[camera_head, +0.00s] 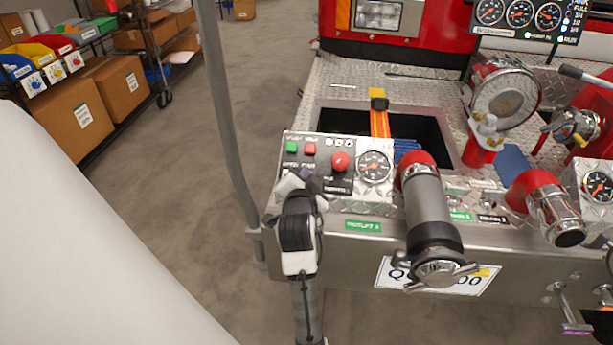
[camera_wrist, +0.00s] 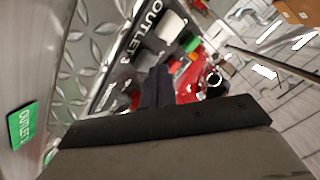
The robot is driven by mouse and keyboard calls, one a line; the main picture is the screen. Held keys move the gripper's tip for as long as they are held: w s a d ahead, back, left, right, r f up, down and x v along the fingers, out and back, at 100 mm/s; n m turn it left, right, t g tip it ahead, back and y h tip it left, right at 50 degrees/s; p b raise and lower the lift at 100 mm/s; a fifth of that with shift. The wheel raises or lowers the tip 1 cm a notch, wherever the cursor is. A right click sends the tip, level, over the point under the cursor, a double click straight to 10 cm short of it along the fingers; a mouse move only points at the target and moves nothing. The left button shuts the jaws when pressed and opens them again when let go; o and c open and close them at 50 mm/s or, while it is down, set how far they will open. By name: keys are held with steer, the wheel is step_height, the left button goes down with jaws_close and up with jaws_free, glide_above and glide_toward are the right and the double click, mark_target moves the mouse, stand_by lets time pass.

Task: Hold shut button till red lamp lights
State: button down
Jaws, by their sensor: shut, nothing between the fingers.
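The button labels are too small to read, so I cannot tell which is the shut button. I cannot make out a lit red lamp. My gripper (camera_head: 308,182) is shut and empty at the panel's front left, just below the square buttons. Whether it touches the panel is unclear. The wrist view shows my dark fingers (camera_wrist: 155,88) near a green button (camera_wrist: 192,44) and red parts.
A round gauge (camera_head: 375,167) is right of the knob. A capped pipe outlet (camera_head: 427,205) sticks out beside the panel. A grey pole (camera_head: 228,110) stands left of it. An open well (camera_head: 425,132) lies behind. Shelves with boxes (camera_head: 118,85) stand at far left.

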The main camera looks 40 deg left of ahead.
steer(key=shift+w+a+f, duration=0.15)
steer(key=shift+w+f, duration=0.05)
steer(key=shift+f, duration=0.25)
stand_by(0.3)
steer(key=shift+r, duration=0.1)
stand_by(2.7)
steer(key=shift+s+d+r+p, duration=0.25)
steer(key=shift+s+r+p, duration=0.2)
steer(key=shift+r, duration=0.3)
steer(key=r+p, duration=0.1)
steer(key=s+d+r+p, duration=0.1)
steer(key=s+r+p, duration=0.1)
steer(key=r, duration=0.1)
steer(key=shift+d+r+p, duration=0.1)
steer(key=shift+d+p, duration=0.1)
steer(key=shift+p, duration=0.15)
stand_by(0.4)
